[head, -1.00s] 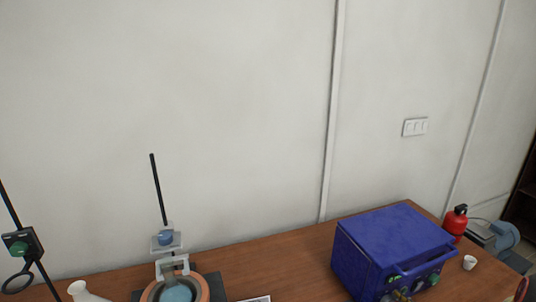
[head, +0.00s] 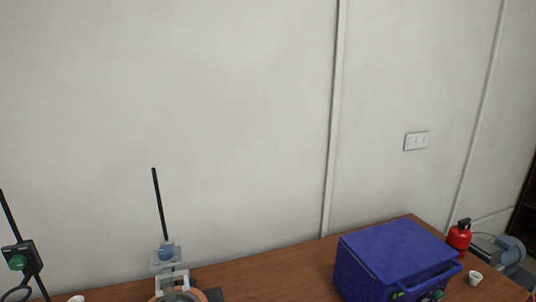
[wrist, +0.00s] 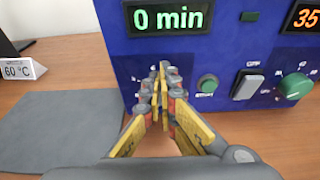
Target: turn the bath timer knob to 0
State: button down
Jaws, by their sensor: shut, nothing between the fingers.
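The blue bath (head: 395,252) stands at the lower right of the head view, its front cut off by the picture's edge. In the wrist view its blue front panel (wrist: 226,50) carries a green display (wrist: 168,19) that reads "0 min". My gripper (wrist: 163,72) is shut and empty, with its fingertips pointing at the panel just below that display. The timer knob is not visible; small scale marks show beside the fingertips, which cover the panel there. I cannot tell whether the fingers touch anything.
Right of my gripper are a green start button (wrist: 207,84), a rocker switch (wrist: 247,84) and another green knob (wrist: 294,87). An orange display (wrist: 306,18) reads "35". A grey mat (wrist: 60,112) and a "60 °C" sign (wrist: 18,69) lie left. A red bottle (head: 459,237) stands behind the bath.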

jog(key=shift+s+a, duration=0.1)
jog(key=shift+a, duration=0.3)
jog(key=shift+s+a+f, duration=0.1)
jog(key=shift+s+a, duration=0.15)
jog(key=shift+a, duration=0.5)
jog(key=v, duration=0.4)
jog(key=p+v, duration=0.1)
jog(key=v, duration=0.1)
jog(key=shift+f, duration=0.3)
